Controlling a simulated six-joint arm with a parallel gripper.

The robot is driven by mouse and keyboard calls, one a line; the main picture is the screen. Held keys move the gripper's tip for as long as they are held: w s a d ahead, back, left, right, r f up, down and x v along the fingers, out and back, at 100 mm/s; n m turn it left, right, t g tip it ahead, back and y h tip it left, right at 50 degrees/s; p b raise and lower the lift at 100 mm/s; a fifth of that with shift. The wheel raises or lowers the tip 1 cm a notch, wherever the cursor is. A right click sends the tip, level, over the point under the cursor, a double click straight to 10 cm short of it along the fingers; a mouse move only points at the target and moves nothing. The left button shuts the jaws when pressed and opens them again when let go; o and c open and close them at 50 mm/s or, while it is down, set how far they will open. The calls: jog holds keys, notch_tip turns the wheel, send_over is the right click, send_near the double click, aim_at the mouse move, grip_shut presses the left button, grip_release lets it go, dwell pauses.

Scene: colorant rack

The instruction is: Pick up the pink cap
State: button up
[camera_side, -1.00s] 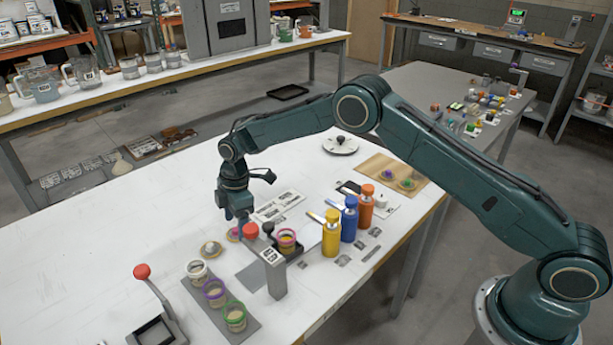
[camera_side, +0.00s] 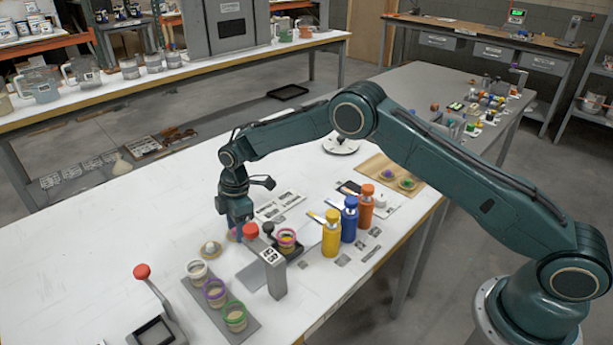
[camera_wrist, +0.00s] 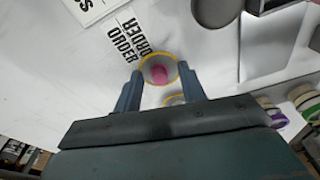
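The pink cap (camera_wrist: 160,73) shows in the wrist view as a pink knob on a pale disc with a yellow rim, lying on the white table. My gripper (camera_wrist: 160,88) is open, with one blue finger on each side of the cap's near part; nothing is held. In the side view my gripper (camera_side: 238,236) points down, low over the table, and hides most of the pink cap (camera_side: 232,235). I cannot tell whether the fingers touch the cap.
A white-knobbed cap (camera_side: 210,248) lies close by on the left. A grey post with a display (camera_side: 272,262) and a pink-rimmed jar (camera_side: 286,240) stand to the right. A tray with several jars (camera_side: 240,340) is in front. Yellow, blue and orange bottles (camera_side: 331,236) stand further right.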

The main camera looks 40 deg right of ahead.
jog(key=shift+r, duration=0.1)
dwell(0.3)
notch_tip(320, 180, up, 20)
dwell(0.7)
jog(key=shift+s+f, duration=0.15)
jog(key=shift+f, duration=0.1)
dwell(0.4)
jog(key=s+d+f, duration=0.2)
jog(key=s+f, duration=0.2)
jog(key=s, duration=0.2)
jog(key=s+d+f, duration=0.3)
jog(key=s+f, duration=0.2)
jog(key=s, duration=0.1)
jog(key=shift+s+d+f, duration=0.15)
jog(key=shift+s+d, duration=0.1)
jog(key=shift+s, duration=0.15)
jog(key=shift+f, duration=0.2)
jog(key=shift+f, duration=1.7)
jog(key=shift+f, duration=0.4)
dwell(1.5)
